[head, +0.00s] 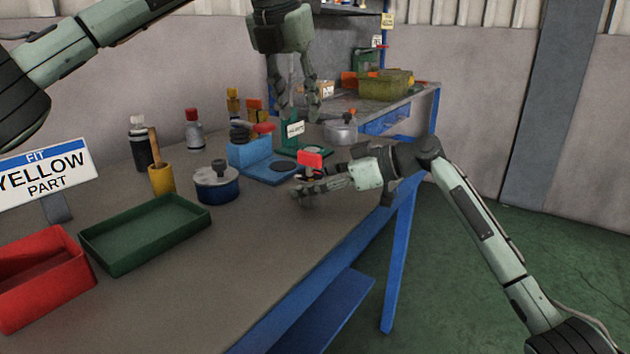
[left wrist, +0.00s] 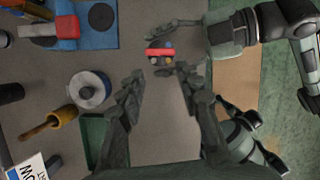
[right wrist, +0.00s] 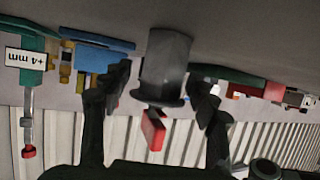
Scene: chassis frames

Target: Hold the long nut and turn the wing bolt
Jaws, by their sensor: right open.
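A dark grey long nut (right wrist: 166,58) with a hexagonal body and a flange stands on the bench, and the red wing (right wrist: 153,130) of the wing bolt shows above it. The red wing also shows in the head view (head: 310,160) and from above in the left wrist view (left wrist: 160,52). My right gripper (head: 304,188) is open, low over the bench, its fingers on either side of the nut; contact cannot be told. My left gripper (head: 298,114) is open and empty, pointing down, higher up. In the left wrist view the wing lies beyond its fingertips.
A blue fixture (head: 250,153) and a green stand (head: 291,134) stand behind the nut. A blue round tin (head: 217,190), a green tray (head: 150,260), a red bin (head: 65,285) and a "FIT YELLOW PART" sign (head: 45,172) are leftward. The front bench middle is clear.

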